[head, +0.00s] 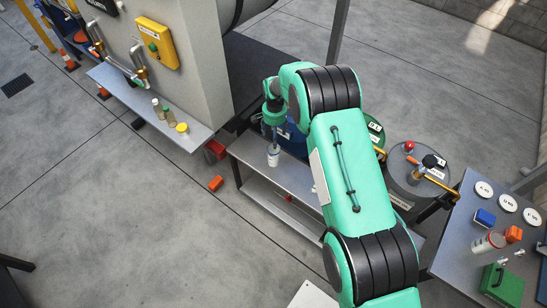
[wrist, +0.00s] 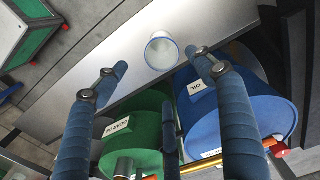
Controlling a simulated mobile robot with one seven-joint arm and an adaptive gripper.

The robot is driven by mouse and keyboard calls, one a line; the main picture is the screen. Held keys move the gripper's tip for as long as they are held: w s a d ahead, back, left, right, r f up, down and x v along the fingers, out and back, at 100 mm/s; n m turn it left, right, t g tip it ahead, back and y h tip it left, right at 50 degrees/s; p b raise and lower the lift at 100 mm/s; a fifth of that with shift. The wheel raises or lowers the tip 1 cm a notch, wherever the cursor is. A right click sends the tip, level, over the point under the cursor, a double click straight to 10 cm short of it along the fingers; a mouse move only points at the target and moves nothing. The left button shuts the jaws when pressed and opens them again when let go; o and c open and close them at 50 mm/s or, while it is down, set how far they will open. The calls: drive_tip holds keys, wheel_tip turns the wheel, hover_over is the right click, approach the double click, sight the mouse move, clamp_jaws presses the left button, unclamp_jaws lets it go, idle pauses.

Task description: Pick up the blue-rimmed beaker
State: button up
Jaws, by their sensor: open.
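The blue-rimmed beaker (wrist: 162,53) is pale and stands upright on a grey metal bench (wrist: 105,98) close to its edge. In the head view the beaker (head: 273,158) is at the bench's upper part, just below my gripper (head: 269,132). In the wrist view my gripper (wrist: 156,60) is open, its dark blue fingers spread to the left and right of the beaker, with a third finger below it. I see no finger closed on the beaker. How far the fingertips are above it is hard to tell.
A green drum (wrist: 140,125) and a blue drum (wrist: 235,110) stand beside the bench edge, close to my fingers. A side table (head: 455,245) at the right holds several items. A narrow shelf (head: 125,95) with small bottles is at the left.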

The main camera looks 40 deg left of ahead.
sight(274, 155)
drive_tip(key=shift+s+a+f, duration=0.15)
drive_tip(key=shift+f, duration=0.1)
drive_tip(key=shift+f, duration=0.15)
wheel_tip(274, 155, down, 8)
drive_tip(key=b, duration=0.1)
drive_tip(key=shift+f+b, duration=0.15)
drive_tip(key=shift+b, duration=0.15)
idle(0.5)
drive_tip(key=shift+a+f+b, duration=0.1)
drive_tip(key=shift+f+b, duration=0.7)
drive_tip(key=shift+f, duration=1.8)
drive_tip(key=shift+c, duration=0.6)
drive_tip(key=c, duration=1.1)
